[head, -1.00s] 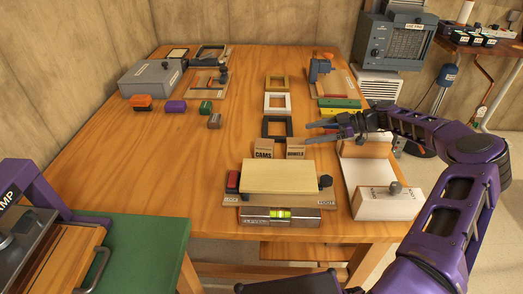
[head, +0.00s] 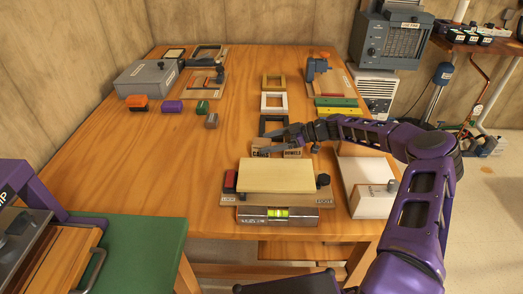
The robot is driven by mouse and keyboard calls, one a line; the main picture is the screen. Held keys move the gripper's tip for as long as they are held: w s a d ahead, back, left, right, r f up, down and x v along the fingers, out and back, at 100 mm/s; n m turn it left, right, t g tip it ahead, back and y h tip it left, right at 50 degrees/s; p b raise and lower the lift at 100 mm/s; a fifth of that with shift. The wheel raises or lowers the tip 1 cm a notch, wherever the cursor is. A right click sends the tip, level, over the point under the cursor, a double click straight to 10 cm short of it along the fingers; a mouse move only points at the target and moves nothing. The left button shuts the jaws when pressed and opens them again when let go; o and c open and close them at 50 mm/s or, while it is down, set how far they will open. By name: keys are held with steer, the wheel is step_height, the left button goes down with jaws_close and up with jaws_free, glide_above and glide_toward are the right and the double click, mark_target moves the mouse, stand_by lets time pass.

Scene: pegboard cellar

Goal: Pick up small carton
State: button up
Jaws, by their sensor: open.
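Two small brown cardboard cartons stand side by side on the wooden table, behind the pale board. The left carton (head: 261,153), lettered CAMS in the earlier head view, is partly covered by my gripper. The right carton (head: 293,153) is lettered DOWELS. My gripper (head: 264,142) is open, its dark fingers pointing left over the cartons. One finger crosses the top of the cartons and the other lies farther back. I cannot tell whether a finger touches a carton. Nothing shows held between the fingers.
A pale board (head: 276,176) on a wooden base with a spirit level (head: 277,215) lies in front of the cartons. A black frame (head: 273,123) stands close behind, a white frame (head: 274,102) farther back. The table's left middle is clear.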

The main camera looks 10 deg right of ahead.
steer(key=x, duration=0.2)
steer(key=shift+w+a+f, duration=0.15)
steer(key=shift+a+f, duration=0.05)
steer(key=shift+a, duration=0.05)
jaws_close()
